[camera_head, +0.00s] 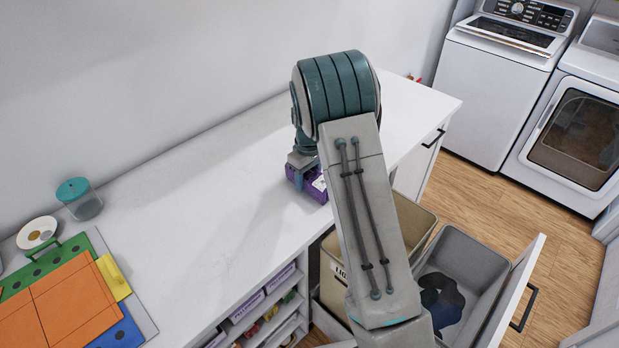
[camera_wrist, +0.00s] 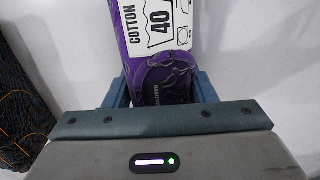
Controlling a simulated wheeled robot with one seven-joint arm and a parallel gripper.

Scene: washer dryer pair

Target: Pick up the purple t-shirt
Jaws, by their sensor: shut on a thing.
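The purple t-shirt (camera_head: 313,186) is a folded bundle with a white care label. It is at the white counter, partly hidden behind my arm in the head view. In the wrist view the purple t-shirt (camera_wrist: 160,75) fills the space between the fingers, its label reading "COTTON 40". My gripper (camera_head: 303,172) is shut on it, with blue-grey fingers on both sides, as the wrist view shows my gripper (camera_wrist: 162,90). I cannot tell whether the shirt touches the counter.
The white counter (camera_head: 200,220) is mostly clear. A folding board (camera_head: 70,305), a white disc (camera_head: 37,232) and a teal-lidded jar (camera_head: 80,200) are at left. Below, an open drawer holds a beige bin (camera_head: 415,222) and a grey bin (camera_head: 465,255) with dark cloth. A washer (camera_head: 495,85) and dryer (camera_head: 580,130) stand behind.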

